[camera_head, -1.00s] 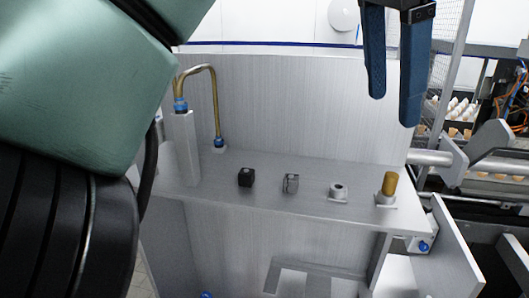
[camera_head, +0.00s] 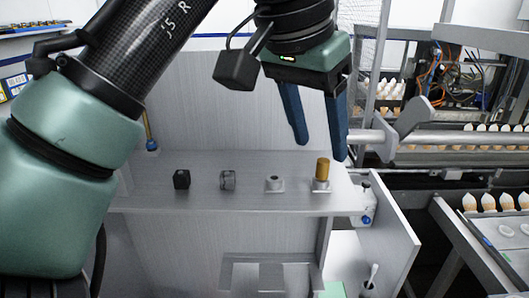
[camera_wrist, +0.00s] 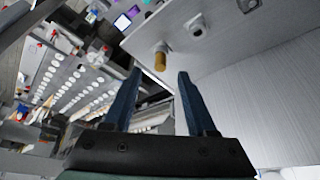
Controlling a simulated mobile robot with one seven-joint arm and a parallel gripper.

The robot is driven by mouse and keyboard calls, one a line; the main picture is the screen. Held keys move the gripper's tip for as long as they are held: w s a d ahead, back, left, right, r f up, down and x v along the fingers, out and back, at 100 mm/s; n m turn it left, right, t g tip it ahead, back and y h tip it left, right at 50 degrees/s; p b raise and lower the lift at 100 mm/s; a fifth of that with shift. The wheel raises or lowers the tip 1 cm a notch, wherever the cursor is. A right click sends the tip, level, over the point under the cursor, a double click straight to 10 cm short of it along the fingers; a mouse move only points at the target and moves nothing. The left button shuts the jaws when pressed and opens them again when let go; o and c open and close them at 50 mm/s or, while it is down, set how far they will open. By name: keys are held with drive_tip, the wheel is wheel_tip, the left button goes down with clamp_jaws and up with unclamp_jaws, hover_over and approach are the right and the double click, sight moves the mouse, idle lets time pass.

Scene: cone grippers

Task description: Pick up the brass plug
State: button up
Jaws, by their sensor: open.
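The brass plug (camera_head: 322,168) is a short golden cylinder standing upright in a small pale holder (camera_head: 320,185) at the right end of a grey metal shelf. My gripper (camera_head: 325,152), with two blue fingers, is open and empty, pointing down close to the plug in the head view. In the wrist view the plug (camera_wrist: 160,60) lies beyond the gap between the fingertips (camera_wrist: 160,72), apart from them. I cannot tell the exact distance.
On the shelf (camera_head: 240,203), left of the plug, stand a pale holder with a hole (camera_head: 274,184), a clear block (camera_head: 228,180) and a black block (camera_head: 182,179). A back panel (camera_head: 200,110) rises behind. Cones (camera_head: 490,203) stand at the right.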

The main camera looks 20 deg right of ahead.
sight(322, 161)
drive_tip(key=shift+p+x, duration=0.8)
drive_tip(key=shift+x, duration=1.5)
drive_tip(key=shift+a, duration=0.1)
drive_tip(key=shift+c, duration=0.2)
clamp_jaws()
